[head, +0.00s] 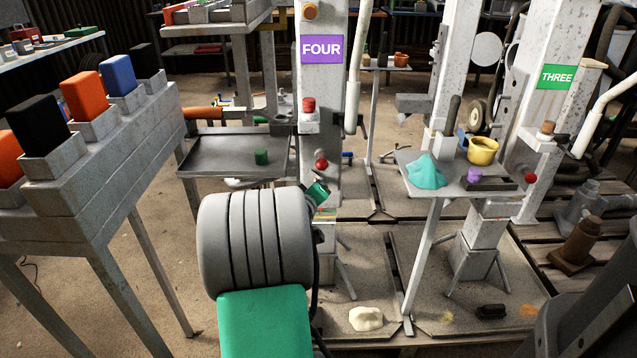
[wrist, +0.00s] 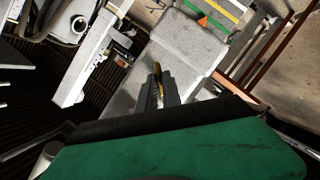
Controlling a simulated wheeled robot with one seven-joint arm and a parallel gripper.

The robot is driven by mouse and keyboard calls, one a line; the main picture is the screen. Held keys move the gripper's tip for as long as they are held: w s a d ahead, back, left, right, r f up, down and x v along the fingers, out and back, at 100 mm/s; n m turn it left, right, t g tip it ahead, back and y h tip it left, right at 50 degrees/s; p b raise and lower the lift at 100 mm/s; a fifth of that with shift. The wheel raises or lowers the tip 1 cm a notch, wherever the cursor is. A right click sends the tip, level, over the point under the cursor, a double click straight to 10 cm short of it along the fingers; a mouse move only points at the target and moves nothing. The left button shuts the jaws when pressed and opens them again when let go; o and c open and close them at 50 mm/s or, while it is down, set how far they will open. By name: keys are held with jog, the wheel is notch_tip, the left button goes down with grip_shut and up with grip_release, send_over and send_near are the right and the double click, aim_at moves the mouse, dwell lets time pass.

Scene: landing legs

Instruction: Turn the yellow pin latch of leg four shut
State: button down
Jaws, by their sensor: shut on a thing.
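Leg four is the pale speckled column with a purple FOUR sign (head: 321,49) in the head view. In the wrist view my gripper (wrist: 159,84) has its dark fingers shut on the yellow pin latch (wrist: 157,71). Only a small yellow tip of the latch shows between and beyond the fingers. A pale grey speckled surface lies right behind them. In the head view my grey and green arm covers the lower part of the leg, and it hides the fingers and the latch. How far the latch is turned cannot be told.
A grey tray (head: 236,150) with a green cylinder stands left of leg four. A small table (head: 450,190) with a teal heap and a yellow cup stands right. A bench (head: 95,165) with colored blocks is at far left. Leg three has a green sign (head: 557,77).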

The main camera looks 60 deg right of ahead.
jog(key=shift+s+d+r+m+t+y+p, duration=0.15)
jog(key=shift+m+t+y, duration=0.35)
jog(key=shift+m, duration=0.6)
jog(key=shift+s+a+f+m+t+y+p, duration=0.15)
jog(key=shift+m+t+y, duration=0.4)
jog(key=shift+m, duration=0.55)
jog(key=shift+s+d+r+m+t+y+p, duration=0.1)
jog(key=shift+d+m+t+y+p, duration=0.2)
jog(key=shift+m+t, duration=0.6)
jog(key=shift+w+a+m+g, duration=0.1)
jog(key=shift+a+m+g, duration=0.05)
jog(key=shift+m+g, duration=0.15)
jog(key=c, duration=1.5)
grip_release()
jog(key=shift+r, duration=0.1)
jog(key=p+v, duration=0.2)
jog(key=v, duration=0.5)
jog(key=shift+s+a+r, duration=0.1)
jog(key=shift+s+a, duration=0.2)
